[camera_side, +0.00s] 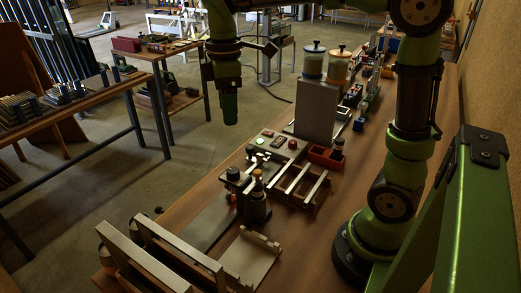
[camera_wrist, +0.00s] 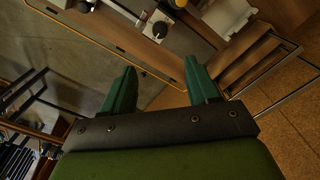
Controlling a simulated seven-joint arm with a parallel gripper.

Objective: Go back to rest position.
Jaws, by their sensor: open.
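My gripper (camera_side: 230,108) hangs in the air in the side view, pointing down over the floor beyond the bench's left edge. It is well above and apart from the bench items. In the wrist view my gripper's two green fingers (camera_wrist: 158,88) are spread apart with nothing between them. The bench (camera_side: 190,194) has a small black fixture with knobs (camera_side: 256,205) on it. A frame with two pale rails (camera_side: 160,245) stands at its near left end. No glass pane is clearly visible in the frame.
A grey upright panel (camera_side: 316,112), a control box with buttons (camera_side: 277,144), a red bin (camera_side: 325,157) and two lidded jars (camera_side: 313,62) stand farther along the bench. A second table (camera_side: 90,95) is at left. Open floor (camera_side: 190,150) lies between.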

